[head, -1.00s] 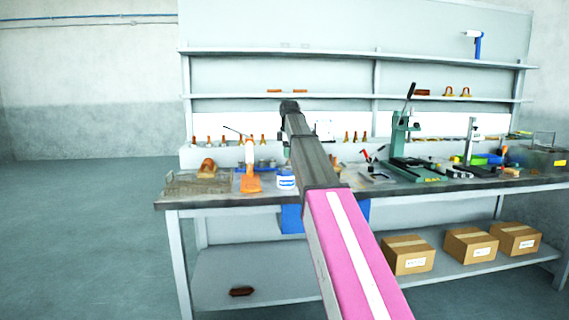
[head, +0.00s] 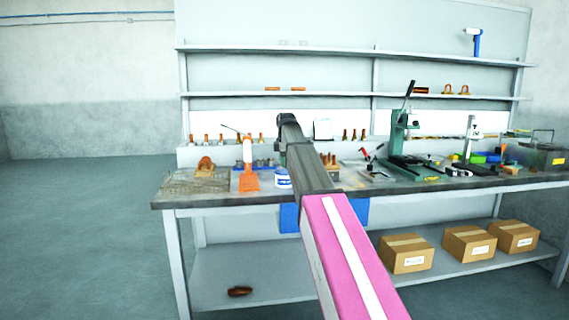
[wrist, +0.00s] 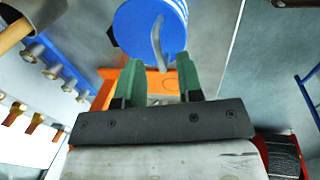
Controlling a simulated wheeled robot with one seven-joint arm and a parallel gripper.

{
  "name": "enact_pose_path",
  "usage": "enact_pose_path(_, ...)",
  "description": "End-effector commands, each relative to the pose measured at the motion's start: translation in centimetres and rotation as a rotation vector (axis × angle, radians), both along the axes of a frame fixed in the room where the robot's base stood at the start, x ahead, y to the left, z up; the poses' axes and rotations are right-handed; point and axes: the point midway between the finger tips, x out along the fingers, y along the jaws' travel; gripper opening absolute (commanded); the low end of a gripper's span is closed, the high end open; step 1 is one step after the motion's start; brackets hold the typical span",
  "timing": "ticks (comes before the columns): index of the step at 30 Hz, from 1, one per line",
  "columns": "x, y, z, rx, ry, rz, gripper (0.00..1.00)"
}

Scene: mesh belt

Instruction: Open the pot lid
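The pot (head: 283,180) is a small white tub with a blue band, standing on the workbench near its front edge. In the wrist view its round blue lid (wrist: 133,28) shows at the top middle, with a grey curved strip like a handle across it. My gripper (wrist: 160,66) has its two green fingers apart with nothing between them. The fingertips point toward the lid's lower edge and the handle strip. I cannot tell whether they touch. In the head view my arm hides most of the gripper.
An orange-and-white tool (head: 248,168) stands close left of the pot. A mesh belt piece (head: 190,183) lies at the bench's left end. A green press (head: 405,150) stands to the right. Several brown-and-metal pieces line the back ledge (head: 215,150).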

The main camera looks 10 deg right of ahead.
Motion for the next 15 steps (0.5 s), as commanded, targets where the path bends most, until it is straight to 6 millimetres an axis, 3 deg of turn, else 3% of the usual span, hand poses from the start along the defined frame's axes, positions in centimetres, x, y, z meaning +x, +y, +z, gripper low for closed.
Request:
enact_pose_path(11, 0.13, 0.00, -0.72, 0.000, 0.000, 0.000, 0.34)
enact_pose_path(12, 0.13, 0.00, -0.71, 0.000, 0.000, 0.000, 0.31)
enact_pose_path(15, 0.13, 0.00, -0.70, 0.000, 0.000, 0.000, 0.00)
